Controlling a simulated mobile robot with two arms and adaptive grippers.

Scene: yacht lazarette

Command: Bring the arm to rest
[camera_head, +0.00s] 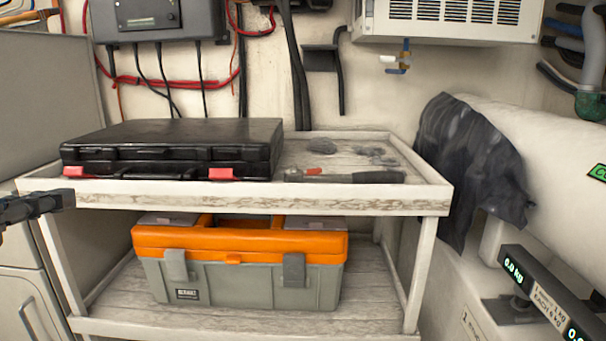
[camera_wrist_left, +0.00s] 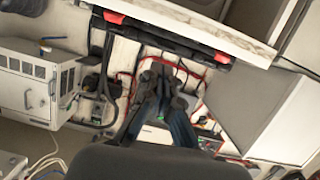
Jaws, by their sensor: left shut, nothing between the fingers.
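My left gripper (camera_head: 62,201) comes in at the left edge of the head view, in front of the left end of the cart's upper shelf. Only its front part shows there. In the left wrist view the two fingers (camera_wrist_left: 163,74) are together, with nothing between them. The rest of the left arm is outside the head view. My right gripper is in neither view.
A white two-level cart (camera_head: 250,196) stands ahead. It carries a black case (camera_head: 180,140) with red latches, a ratchet (camera_head: 345,177) and, below, an orange-lidded toolbox (camera_head: 240,262). Dark cloth (camera_head: 465,160) hangs at right, above a scale display (camera_head: 540,290).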

